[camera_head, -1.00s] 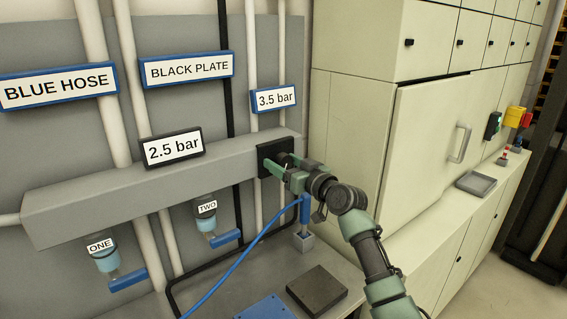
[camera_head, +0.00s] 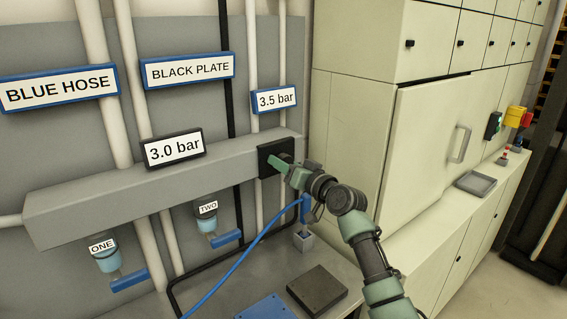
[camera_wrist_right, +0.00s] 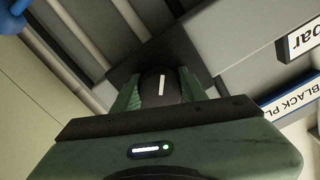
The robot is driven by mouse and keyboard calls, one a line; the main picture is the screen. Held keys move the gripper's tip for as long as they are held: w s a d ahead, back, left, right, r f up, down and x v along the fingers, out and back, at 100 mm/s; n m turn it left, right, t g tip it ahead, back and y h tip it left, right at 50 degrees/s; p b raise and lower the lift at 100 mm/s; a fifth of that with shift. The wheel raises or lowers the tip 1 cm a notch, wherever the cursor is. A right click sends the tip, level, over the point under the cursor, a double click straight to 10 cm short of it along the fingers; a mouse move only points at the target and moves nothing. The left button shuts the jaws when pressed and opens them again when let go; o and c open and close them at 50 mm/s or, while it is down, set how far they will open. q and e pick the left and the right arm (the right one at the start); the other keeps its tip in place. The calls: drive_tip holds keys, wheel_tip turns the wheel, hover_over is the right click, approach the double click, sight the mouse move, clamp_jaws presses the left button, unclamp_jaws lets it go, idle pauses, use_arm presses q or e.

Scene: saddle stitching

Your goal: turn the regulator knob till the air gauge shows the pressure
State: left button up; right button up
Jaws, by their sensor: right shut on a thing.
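The air gauge (camera_head: 174,148) on the grey rail reads 3.0 bar. A blue-framed sign (camera_head: 275,98) to its upper right reads 3.5 bar. The regulator knob (camera_wrist_right: 161,86) is dark and round with a white mark, and sits on a black plate (camera_head: 265,161) at the rail's right end. In the head view the knob is mostly hidden by my right gripper (camera_head: 281,164). The right gripper also shows in the right wrist view (camera_wrist_right: 160,92), its green fingers shut on the knob from both sides. My left gripper is in no view.
Two blue-handled valves labelled ONE (camera_head: 107,258) and TWO (camera_head: 207,218) hang below the rail. A blue hose (camera_head: 245,255) runs below my right arm. A black plate (camera_head: 317,290) lies on the grey bench. Cream cabinets (camera_head: 350,140) stand to the right.

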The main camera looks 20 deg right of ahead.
drive_tip(key=shift+m+p, duration=0.4)
drive_tip(key=shift+m, duration=1.1)
drive_tip(key=o, duration=1.4)
drive_tip(key=shift+c, duration=0.2)
drive_tip(key=b+v, duration=0.2)
drive_tip(key=v, duration=0.6)
